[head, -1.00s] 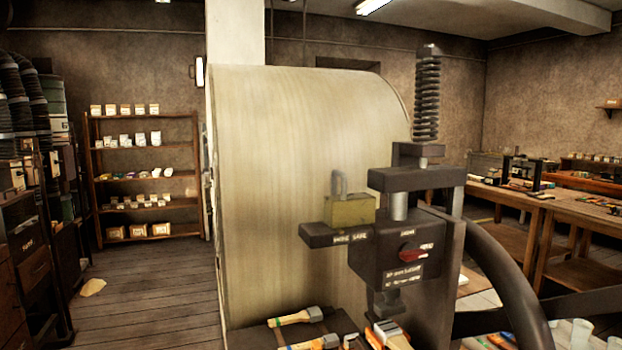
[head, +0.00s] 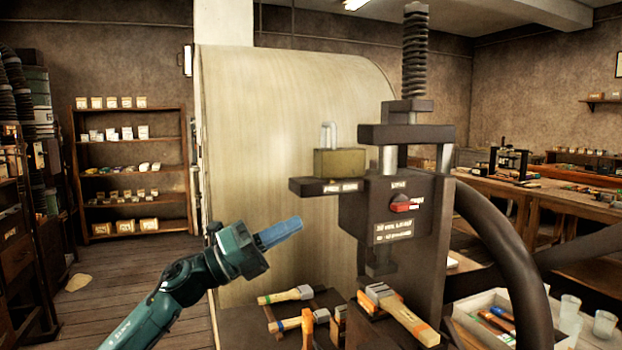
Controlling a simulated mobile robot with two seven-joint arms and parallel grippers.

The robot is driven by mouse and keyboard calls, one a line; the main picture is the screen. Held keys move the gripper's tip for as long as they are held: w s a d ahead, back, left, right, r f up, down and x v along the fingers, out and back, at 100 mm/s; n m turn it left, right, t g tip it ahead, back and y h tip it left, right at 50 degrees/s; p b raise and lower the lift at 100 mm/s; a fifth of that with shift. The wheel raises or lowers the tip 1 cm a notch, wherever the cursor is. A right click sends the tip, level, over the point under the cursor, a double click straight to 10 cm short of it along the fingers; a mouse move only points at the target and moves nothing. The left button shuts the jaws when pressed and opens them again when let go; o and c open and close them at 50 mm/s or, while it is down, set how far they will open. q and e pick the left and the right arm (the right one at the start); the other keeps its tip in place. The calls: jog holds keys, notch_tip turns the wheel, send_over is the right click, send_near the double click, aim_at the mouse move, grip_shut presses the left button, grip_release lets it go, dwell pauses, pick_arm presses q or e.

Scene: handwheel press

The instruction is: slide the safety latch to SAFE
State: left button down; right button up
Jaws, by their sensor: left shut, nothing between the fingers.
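The safety latch is a yellow-brown block (head: 340,163) with a small upright grey handle (head: 328,136). It sits on a dark ledge (head: 315,188) that sticks out left from the press head (head: 385,215). The ledge carries small white lettering, too blurred here to read surely. A red switch (head: 401,206) is on the press head's front. My left gripper (head: 278,233) is shut and empty, its blue fingers pointing right and slightly up. It is apart from the latch, below and to the left of it. My right gripper is not in view.
Brushes or mallets (head: 292,295) lie on the press bed, with a wooden-handled tool (head: 404,312) under the ram. A large handwheel (head: 515,270) curves at the right. A pale curved panel (head: 270,130) stands behind. A tray with cups is at lower right.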

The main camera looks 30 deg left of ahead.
aim_at(326, 125)
pick_arm(q)
jog(key=s+a+r+m+y+b, duration=0.1)
jog(key=a+r+m, duration=0.3)
jog(key=r, duration=0.3)
jog(key=s+a+r+m+y+b, duration=0.1)
jog(key=s+a+r+m+y, duration=0.1)
jog(key=a+r+m, duration=0.2)
notch_tip(326, 125, up, 3)
jog(key=shift+s+m+b, duration=0.2)
jog(key=shift+m+b, duration=0.1)
jog(key=shift+m, duration=0.4)
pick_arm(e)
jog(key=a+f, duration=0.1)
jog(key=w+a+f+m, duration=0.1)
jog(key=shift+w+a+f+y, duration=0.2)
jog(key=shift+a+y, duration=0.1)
